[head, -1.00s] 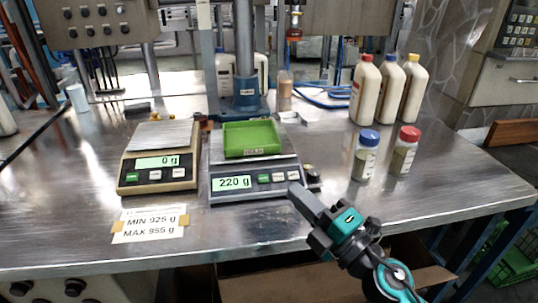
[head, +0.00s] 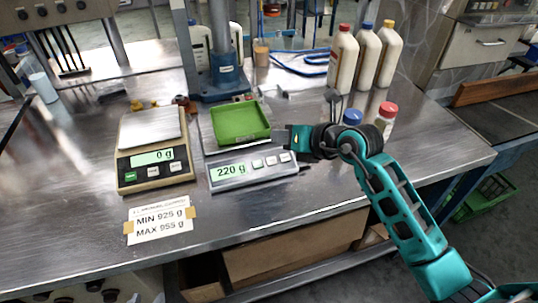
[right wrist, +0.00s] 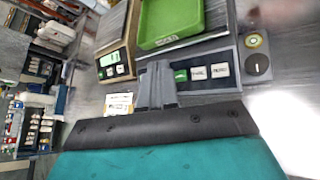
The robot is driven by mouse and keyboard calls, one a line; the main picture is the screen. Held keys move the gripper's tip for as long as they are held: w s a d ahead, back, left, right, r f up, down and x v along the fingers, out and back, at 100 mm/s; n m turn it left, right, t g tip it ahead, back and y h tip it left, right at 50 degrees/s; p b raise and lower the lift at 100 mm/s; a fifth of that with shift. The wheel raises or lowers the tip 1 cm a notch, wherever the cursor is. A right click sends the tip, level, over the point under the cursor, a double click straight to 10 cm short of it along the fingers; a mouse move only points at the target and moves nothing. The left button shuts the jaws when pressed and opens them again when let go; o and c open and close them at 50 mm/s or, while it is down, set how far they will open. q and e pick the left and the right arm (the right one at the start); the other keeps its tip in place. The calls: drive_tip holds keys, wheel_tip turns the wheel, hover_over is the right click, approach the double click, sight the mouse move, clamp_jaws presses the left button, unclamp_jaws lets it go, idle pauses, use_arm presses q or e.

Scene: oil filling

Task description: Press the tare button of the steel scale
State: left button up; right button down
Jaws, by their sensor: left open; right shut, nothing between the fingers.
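The steel scale (head: 222,183) stands at the middle of the table, its display reading 220 g. A green tray (head: 240,121) rests on its pan. Its front panel has one green and two white buttons; the middle white button (right wrist: 198,74) appears to be the tare button, though its lettering is small. My right gripper (head: 291,140) is shut and empty at the right side of the steel scale. In the right wrist view the shut fingers (right wrist: 157,85) lie beside the green button and hide the display. Contact cannot be told. My left gripper is not in view.
A beige scale (head: 155,179) reading 0 g stands at the left. A paper label (head: 160,220) lies in front of it. Several white bottles (head: 342,58) stand at the back right.

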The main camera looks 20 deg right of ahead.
sight(271, 161)
drive_tip(key=shift+f, duration=0.1)
drive_tip(key=w+f+b, duration=0.1)
drive_tip(key=f, duration=0.1)
drive_tip(key=w+f+b, duration=0.1)
drive_tip(key=f+b, duration=0.1)
drive_tip(key=f, duration=0.1)
drive_tip(key=f+b, duration=0.2)
drive_tip(key=f, duration=0.1)
drive_tip(key=shift+w, duration=0.4)
drive_tip(key=shift+a+f, duration=0.1)
idle(0.4)
idle(1.4)
drive_tip(key=shift+f, duration=0.1)
drive_tip(key=shift+w+f, duration=0.2)
drive_tip(key=shift+f, duration=0.1)
